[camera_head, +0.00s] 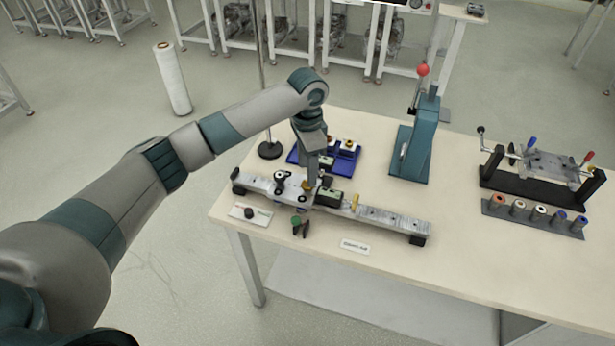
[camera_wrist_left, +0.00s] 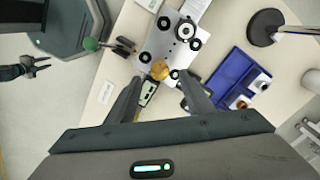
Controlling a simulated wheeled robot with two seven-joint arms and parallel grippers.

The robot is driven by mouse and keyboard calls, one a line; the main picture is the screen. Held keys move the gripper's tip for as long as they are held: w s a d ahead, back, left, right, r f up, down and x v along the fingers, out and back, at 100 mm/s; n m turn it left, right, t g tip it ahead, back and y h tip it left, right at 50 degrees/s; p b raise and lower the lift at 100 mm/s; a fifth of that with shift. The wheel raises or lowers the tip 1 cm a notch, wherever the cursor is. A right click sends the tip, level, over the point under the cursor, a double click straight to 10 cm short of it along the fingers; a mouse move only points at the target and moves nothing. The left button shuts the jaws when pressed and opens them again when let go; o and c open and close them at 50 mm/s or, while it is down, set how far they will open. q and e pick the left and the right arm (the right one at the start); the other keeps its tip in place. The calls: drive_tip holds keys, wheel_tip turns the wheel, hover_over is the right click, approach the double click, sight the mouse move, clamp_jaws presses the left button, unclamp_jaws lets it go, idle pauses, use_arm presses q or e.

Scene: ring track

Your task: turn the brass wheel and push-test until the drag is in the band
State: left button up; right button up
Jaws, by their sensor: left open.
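A metal ring track (camera_head: 385,217) lies along the front left of the table, with a carriage plate bearing several black rollers near its left end. In the left wrist view the carriage plate (camera_wrist_left: 165,45) is bright metal. The small round brass wheel (camera_wrist_left: 160,70) sits at the plate's near edge. My left gripper (camera_wrist_left: 160,78) is open, its two fingers apart on either side of the brass wheel; I cannot tell whether they touch it. In the head view my left gripper (camera_head: 312,198) points down over the carriage and partly hides it. My right gripper (camera_wrist_left: 38,67) shows at the left wrist view's edge, fingers parted.
A blue tray (camera_head: 345,158) with parts stands behind the track. A black round stand base (camera_head: 270,150) is beside it. A teal press (camera_head: 415,145) and a black fixture (camera_head: 530,185) stand to the right. The table's front right is clear.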

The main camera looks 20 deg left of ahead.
use_arm(q)
wheel_tip(320, 180, up, 13)
drive_tip(key=b, duration=0.2)
drive_tip(key=shift+b, duration=0.35)
